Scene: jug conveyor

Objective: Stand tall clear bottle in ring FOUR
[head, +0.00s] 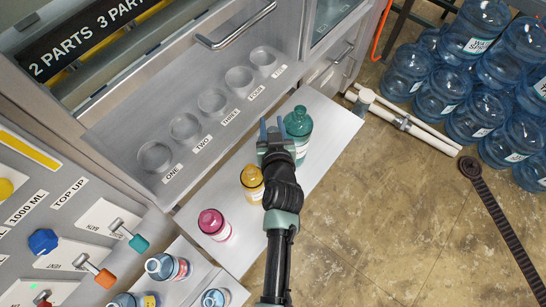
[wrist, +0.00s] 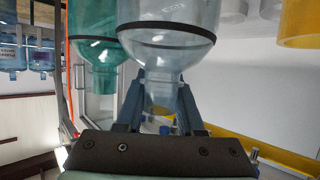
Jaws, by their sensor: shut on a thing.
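My gripper (head: 272,128) is over the silver shelf, beside the teal bottle, with its blue fingers pointing toward the rings. In the wrist view its fingers (wrist: 163,95) are shut around the narrow neck of the clear bottle (wrist: 175,62). The clear bottle is hard to make out in the head view. Whether its base touches the shelf I cannot tell. Ring FOUR (head: 239,80) is in the row on the grey ledge, behind its label, and looks empty.
Rings THREE (head: 212,101) and FIVE (head: 263,58) flank ring FOUR and look empty. The teal bottle (head: 298,125) stands close right of my gripper, the amber bottle (head: 252,180) to its left. A magenta bottle (head: 214,224) is nearer. A handle (head: 236,40) juts out behind the rings.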

